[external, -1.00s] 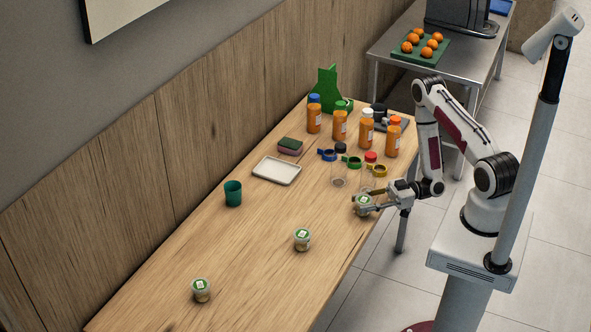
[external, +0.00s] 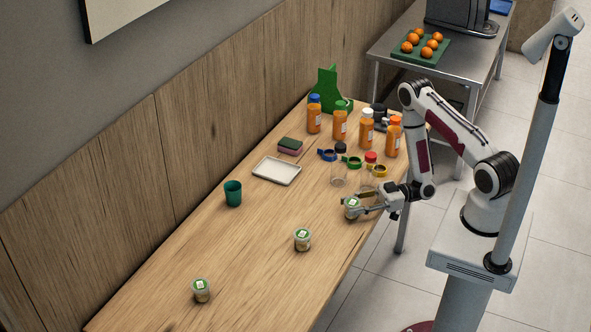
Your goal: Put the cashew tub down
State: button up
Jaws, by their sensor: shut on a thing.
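A small clear tub with a green and white lid (external: 352,208) is between the fingers of my gripper (external: 358,205), near the table's right edge. My gripper is shut on it. I cannot tell whether the tub touches the table. Two similar tubs stand upright on the table, one near the middle (external: 302,240) and one near the front left (external: 201,290). The labels are too small to read, so I cannot tell by name which is the cashew tub.
Behind my gripper stand clear bottles (external: 339,170) and coloured rings (external: 353,162), with several orange juice bottles (external: 366,128) further back. A white tray (external: 260,177), a sponge (external: 290,146) and a teal cup (external: 233,193) are to the left. The wooden table (external: 262,270) has free room in front.

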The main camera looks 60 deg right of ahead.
jog(key=shift+x, duration=1.55)
jog(key=shift+f, duration=0.1)
jog(key=o, duration=1.1)
jog(key=shift+s+d, duration=0.1)
jog(key=shift+v, duration=1.15)
jog(key=shift+s+d+r, duration=0.2)
jog(key=shift+s+d, duration=0.25)
jog(key=shift+d, duration=0.05)
jog(key=shift+s+d+r, duration=0.2)
jog(key=shift+s+d, duration=0.3)
jog(key=shift+d, duration=0.05)
jog(key=shift+v, duration=1.15)
jog(key=shift+o, duration=0.4)
